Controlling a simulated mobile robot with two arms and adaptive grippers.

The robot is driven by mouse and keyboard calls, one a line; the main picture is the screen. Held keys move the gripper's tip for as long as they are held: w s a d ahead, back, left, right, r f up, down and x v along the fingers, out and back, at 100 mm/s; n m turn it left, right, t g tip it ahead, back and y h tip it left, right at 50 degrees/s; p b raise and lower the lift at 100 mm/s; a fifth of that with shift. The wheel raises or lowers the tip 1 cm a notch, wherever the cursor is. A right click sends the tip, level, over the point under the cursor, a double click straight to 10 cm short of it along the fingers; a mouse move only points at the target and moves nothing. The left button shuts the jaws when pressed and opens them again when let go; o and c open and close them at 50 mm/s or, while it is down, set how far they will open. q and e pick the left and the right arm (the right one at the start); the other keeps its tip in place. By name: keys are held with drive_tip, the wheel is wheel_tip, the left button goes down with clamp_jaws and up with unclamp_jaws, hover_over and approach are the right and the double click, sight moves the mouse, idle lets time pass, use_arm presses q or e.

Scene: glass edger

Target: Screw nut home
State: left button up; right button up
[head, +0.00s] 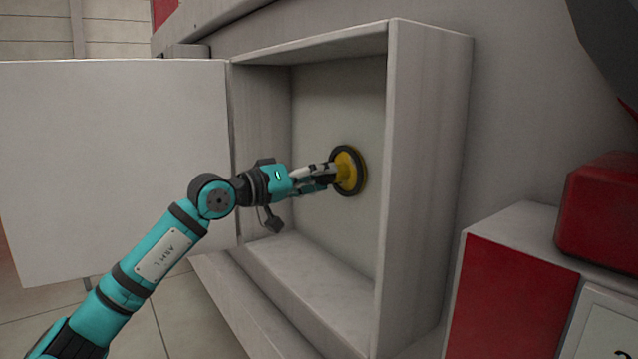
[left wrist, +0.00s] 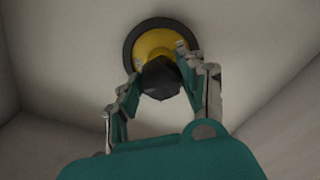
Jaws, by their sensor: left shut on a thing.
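My left gripper (head: 328,174) reaches into the cabinet and is shut on the nut. Its two fingers (left wrist: 160,88) stand on either side of the dark knob in the left wrist view. The contact points are partly hidden. My right gripper is not in view.
The cabinet (head: 430,150) has a thick right wall and a bottom ledge. Its white door (head: 115,170) stands open to the left. A red box (head: 600,215) sits on a red and white unit (head: 510,295) at the lower right. Space inside the cabinet around my arm is clear.

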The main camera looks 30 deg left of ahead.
use_arm(q)
drive_tip(key=shift+a+r+m, duration=0.25)
drive_tip(key=shift+r+m, duration=0.2)
drive_tip(key=shift+m, duration=0.25)
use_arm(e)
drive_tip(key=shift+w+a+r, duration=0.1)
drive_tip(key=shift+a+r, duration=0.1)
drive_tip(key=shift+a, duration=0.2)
use_arm(q)
drive_tip(key=o, duration=1.3)
drive_tip(key=shift+s+a+f, duration=0.1)
drive_tip(key=shift+f, duration=0.05)
drive_tip(key=shift+c, duration=0.2)
drive_tip(key=shift+d+f, duration=0.1)
drive_tip(key=shift+d, duration=0.1)
drive_tip(key=shift+c, duration=1.2)
drive_tip(key=shift+d+f, duration=0.1)
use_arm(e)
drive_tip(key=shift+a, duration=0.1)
